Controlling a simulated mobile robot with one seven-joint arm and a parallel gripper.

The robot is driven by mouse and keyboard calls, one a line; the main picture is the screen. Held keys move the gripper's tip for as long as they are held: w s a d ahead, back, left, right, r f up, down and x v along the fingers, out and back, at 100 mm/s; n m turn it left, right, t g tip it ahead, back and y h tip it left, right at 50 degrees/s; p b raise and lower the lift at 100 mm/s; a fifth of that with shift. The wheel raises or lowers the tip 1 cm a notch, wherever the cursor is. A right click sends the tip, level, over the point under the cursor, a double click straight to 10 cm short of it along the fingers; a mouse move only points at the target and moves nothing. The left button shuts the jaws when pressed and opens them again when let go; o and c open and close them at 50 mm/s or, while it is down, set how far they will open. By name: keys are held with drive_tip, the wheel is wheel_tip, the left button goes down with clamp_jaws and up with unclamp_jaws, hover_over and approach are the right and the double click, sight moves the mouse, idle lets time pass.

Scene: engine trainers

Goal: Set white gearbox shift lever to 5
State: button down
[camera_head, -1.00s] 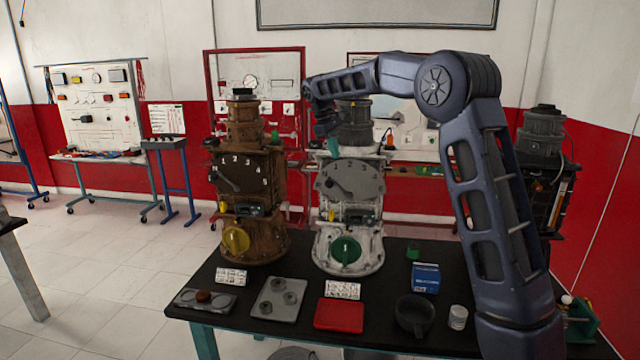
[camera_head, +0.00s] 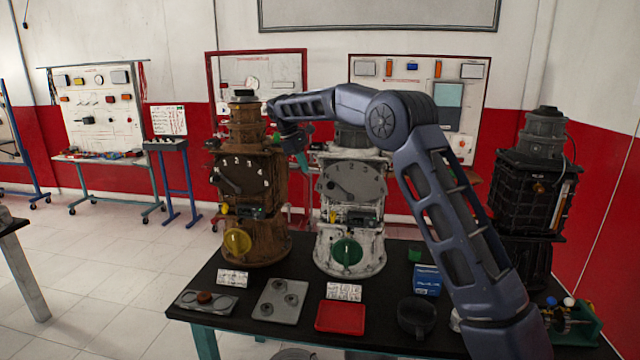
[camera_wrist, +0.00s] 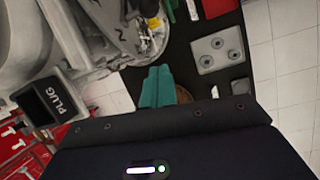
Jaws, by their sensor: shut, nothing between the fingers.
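The white gearbox (camera_head: 350,238) stands upright on the black table. Its round grey dial (camera_head: 372,182) carries a dark shift lever (camera_head: 341,186) that points to the lower left. The gearbox also shows at the upper left in the wrist view (camera_wrist: 85,35). My gripper (camera_head: 302,160) is shut and empty, with teal fingers pointing down between the brown and white gearboxes, at about the top of the white dial. It is apart from the lever. The fingers also show in the wrist view (camera_wrist: 158,82).
A brown gearbox (camera_head: 262,165) with a numbered dial stands close on the left. A black gearbox (camera_head: 535,185) stands at the right. A red tray (camera_head: 340,317), a grey plate (camera_head: 281,299), a blue box (camera_head: 427,280) and a dark mug (camera_head: 415,314) lie along the table's front.

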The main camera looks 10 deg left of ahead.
drive_tip(key=d+f, duration=0.6)
drive_tip(key=f, duration=0.1)
drive_tip(key=shift+d, duration=0.25)
idle(0.3)
drive_tip(key=shift+d+r, duration=0.1)
drive_tip(key=shift+r, duration=0.1)
drive_tip(key=shift+d+r+y, duration=0.15)
drive_tip(key=shift+r+y, duration=0.05)
drive_tip(key=shift+y, duration=0.2)
